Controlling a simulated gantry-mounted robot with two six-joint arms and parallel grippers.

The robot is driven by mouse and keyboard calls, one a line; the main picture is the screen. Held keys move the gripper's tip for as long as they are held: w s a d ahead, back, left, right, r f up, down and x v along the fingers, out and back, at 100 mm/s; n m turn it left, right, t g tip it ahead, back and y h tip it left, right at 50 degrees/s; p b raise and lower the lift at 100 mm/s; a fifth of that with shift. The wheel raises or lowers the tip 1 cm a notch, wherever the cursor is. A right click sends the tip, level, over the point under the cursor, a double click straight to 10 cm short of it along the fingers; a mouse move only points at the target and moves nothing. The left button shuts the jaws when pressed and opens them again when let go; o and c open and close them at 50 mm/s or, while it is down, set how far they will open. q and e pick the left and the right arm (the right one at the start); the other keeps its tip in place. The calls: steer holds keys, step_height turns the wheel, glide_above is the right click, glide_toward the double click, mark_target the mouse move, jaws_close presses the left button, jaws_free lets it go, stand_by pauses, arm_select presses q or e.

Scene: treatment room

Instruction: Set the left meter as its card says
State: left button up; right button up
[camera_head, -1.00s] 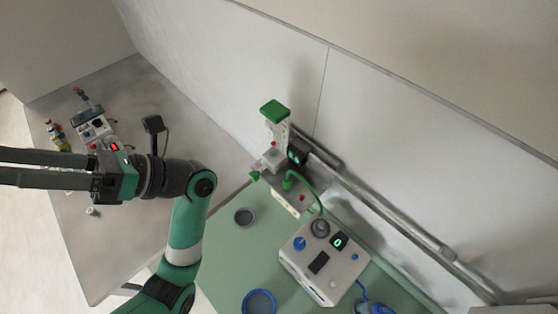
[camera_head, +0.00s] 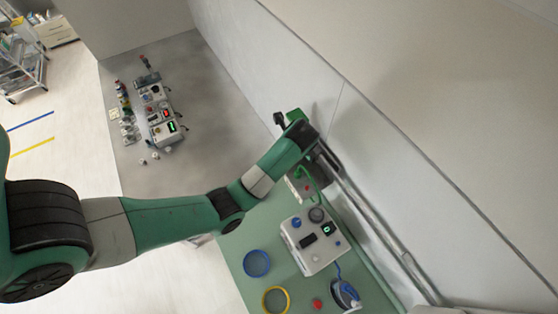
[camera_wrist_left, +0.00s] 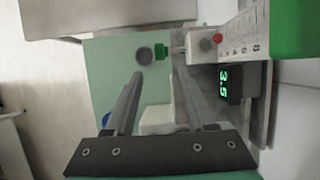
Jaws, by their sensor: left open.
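I cannot make out a card. My right gripper is in neither view.
A white box meter (camera_head: 315,243) with a blue knob and lit display stands on the green table. A blue ring (camera_head: 256,264), yellow ring (camera_head: 276,300) and blue-and-white item (camera_head: 345,294) lie nearby. A dark round cup (camera_wrist_left: 144,55) is by the green knob. A rail (camera_head: 375,225) runs along the wall.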

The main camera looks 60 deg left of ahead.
arm_select(q)
steer(key=b+x, duration=0.1)
steer(key=x, duration=1)
steer(key=shift+a+f+b, duration=0.1)
steer(key=shift+b, duration=0.2)
steer(key=shift+c, duration=0.2)
jaws_close()
